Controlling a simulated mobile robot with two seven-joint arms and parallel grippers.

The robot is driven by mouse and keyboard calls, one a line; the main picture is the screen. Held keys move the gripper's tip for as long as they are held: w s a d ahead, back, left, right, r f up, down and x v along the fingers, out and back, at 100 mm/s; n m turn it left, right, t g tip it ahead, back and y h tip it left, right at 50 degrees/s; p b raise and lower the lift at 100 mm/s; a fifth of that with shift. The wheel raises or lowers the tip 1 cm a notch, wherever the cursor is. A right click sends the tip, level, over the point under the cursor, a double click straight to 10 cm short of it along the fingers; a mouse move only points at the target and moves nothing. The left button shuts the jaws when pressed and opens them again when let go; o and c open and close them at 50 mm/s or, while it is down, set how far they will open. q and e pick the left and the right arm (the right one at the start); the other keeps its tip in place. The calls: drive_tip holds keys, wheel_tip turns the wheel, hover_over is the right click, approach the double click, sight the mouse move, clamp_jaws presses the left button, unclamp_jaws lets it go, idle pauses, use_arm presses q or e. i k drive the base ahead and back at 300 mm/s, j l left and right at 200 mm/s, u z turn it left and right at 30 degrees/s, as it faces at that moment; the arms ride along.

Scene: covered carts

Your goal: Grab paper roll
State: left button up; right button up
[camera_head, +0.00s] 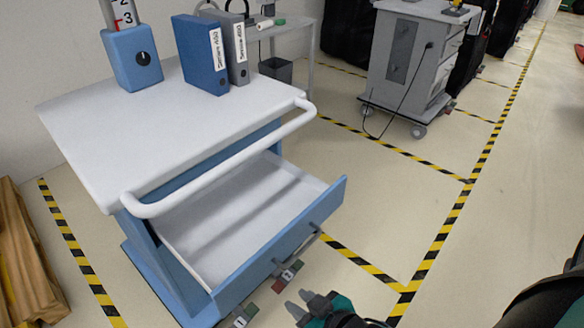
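I cannot make out a paper roll for certain. A small white cylinder (265,24) lies on the pale table (299,24) at the back, behind the binders; it is too small to tell what it is. My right gripper (297,302) is at the bottom edge, low in front of the cart's open drawer (285,238). Its two grey fingers are apart with nothing between them. The visible inside of the drawer is empty. My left gripper is out of view.
The white-topped blue cart (110,125) has a rounded push handle (220,160). A blue binder (198,58), a grey binder (234,52) and a blue box (132,60) stand on it. A grey cart (405,60) stands behind. Wooden planks (25,265) lie left.

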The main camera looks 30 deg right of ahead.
sight(268, 24)
drive_tip(key=k, duration=0.3)
drive_tip(key=k+z, duration=0.2)
drive_tip(key=z, duration=0.15)
drive_tip(key=k+z, duration=0.15)
drive_tip(key=z, duration=0.25)
drive_tip(key=l+z, duration=0.15)
drive_tip(key=z, duration=1.3)
drive_tip(key=i+j, duration=0.1)
drive_tip(key=i, duration=0.3)
drive_tip(key=i+j+z, duration=0.15)
drive_tip(key=i, duration=0.25)
drive_tip(key=i+j, duration=0.15)
drive_tip(key=i, duration=0.2)
drive_tip(key=i+u, duration=0.25)
drive_tip(key=i, duration=1.05)
drive_tip(key=i+j+u, duration=0.1)
drive_tip(key=i+u, duration=0.35)
drive_tip(key=i+l+u, duration=0.2)
drive_tip(key=i+u, duration=0.3)
drive_tip(key=i, duration=0.15)
drive_tip(key=i+j+u, duration=0.1)
drive_tip(key=i+u, duration=0.35)
drive_tip(key=i+l+u, duration=0.15)
drive_tip(key=i+u, duration=0.35)
drive_tip(key=i, duration=0.15)
